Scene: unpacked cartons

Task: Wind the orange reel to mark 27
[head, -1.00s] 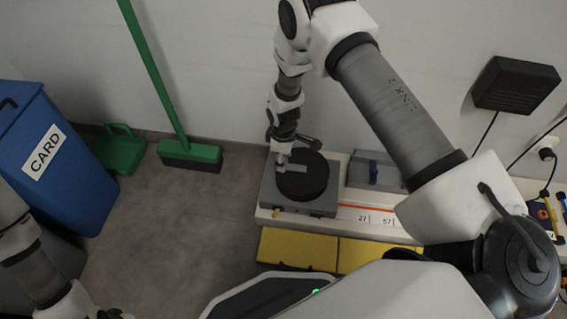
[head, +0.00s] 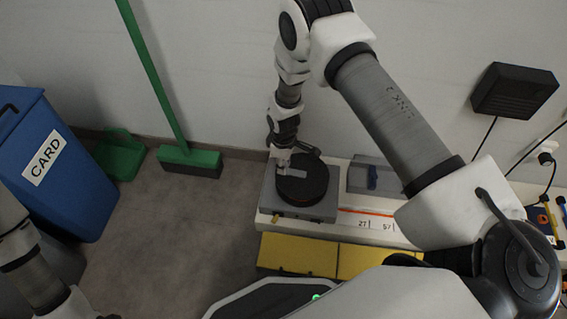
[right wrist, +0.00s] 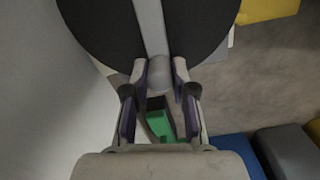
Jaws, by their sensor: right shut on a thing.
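The reel is a black disc (head: 305,188) on a grey base (head: 330,208) at the left end of a white bench. A grey crank bar (head: 295,172) lies across its top; the bar also shows in the right wrist view (right wrist: 151,25). My right gripper (head: 282,160) is shut on the grey crank knob (right wrist: 166,72) at the bar's outer end. An orange line (head: 365,212) runs right from the reel beside a scale with marks 27 (head: 363,225) and 57 (head: 387,226). Its far end is hidden behind my right arm. My left gripper (head: 108,316) is cut off by the bottom edge.
A grey block with a blue part (head: 372,178) stands right of the reel. Yellow boxes (head: 300,253) lie in front of the bench. A blue CARD bin (head: 60,185), green broom (head: 188,158) and green dustpan (head: 120,158) stand to the left. The floor between is clear.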

